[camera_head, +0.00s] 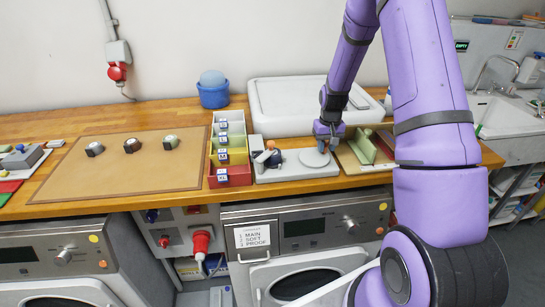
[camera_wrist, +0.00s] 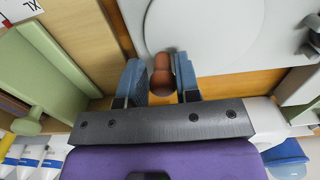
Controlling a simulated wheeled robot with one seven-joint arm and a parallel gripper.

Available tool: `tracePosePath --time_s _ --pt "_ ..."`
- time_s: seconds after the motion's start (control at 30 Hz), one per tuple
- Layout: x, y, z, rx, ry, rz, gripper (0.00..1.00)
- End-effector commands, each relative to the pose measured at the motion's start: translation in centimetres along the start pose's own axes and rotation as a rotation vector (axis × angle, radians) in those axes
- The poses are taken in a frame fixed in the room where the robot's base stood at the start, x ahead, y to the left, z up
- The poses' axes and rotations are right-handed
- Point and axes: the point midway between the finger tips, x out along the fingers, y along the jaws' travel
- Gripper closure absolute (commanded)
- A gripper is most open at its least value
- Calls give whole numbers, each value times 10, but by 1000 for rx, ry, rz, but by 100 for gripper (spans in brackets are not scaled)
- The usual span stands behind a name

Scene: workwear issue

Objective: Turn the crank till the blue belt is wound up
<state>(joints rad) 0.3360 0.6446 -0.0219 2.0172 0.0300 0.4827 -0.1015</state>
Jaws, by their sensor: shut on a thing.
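The crank device stands on a light grey base (camera_head: 290,176) at the worktop's front edge, right of the bins. A small dark blue roll (camera_head: 274,160), seemingly the blue belt, sits at its left; how much is wound is too small to tell. The round grey crank disc (camera_head: 315,159) is at its right and also fills the top of the wrist view (camera_wrist: 225,30). My gripper (camera_head: 325,147) is over the disc's far side. In the wrist view its blue-grey fingers (camera_wrist: 161,82) are shut on the brown crank knob (camera_wrist: 161,66), one on each side.
Stacked coloured bins (camera_head: 229,176) stand close on the left. A green divided holder (camera_head: 362,148) is close on the right. A large white lidded box (camera_head: 290,90) and a blue tub (camera_head: 213,97) stand behind. A brown mat (camera_head: 100,185) with three small objects lies left.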

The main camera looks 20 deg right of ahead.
Motion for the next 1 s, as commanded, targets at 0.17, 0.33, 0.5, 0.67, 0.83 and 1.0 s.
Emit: tracePosePath --time_s 0.17,0.33,0.5,0.67,0.83,1.0 --pt "-1 0 -11 5 7 4 83" --pt "0 -7 -21 5 6 4 85" --pt "0 -19 -26 1 6 2 85" --pt "1 -30 -28 1 3 1 85" --pt "2 -43 -27 -1 0 0 85" --pt "2 -54 -26 0 0 0 85"
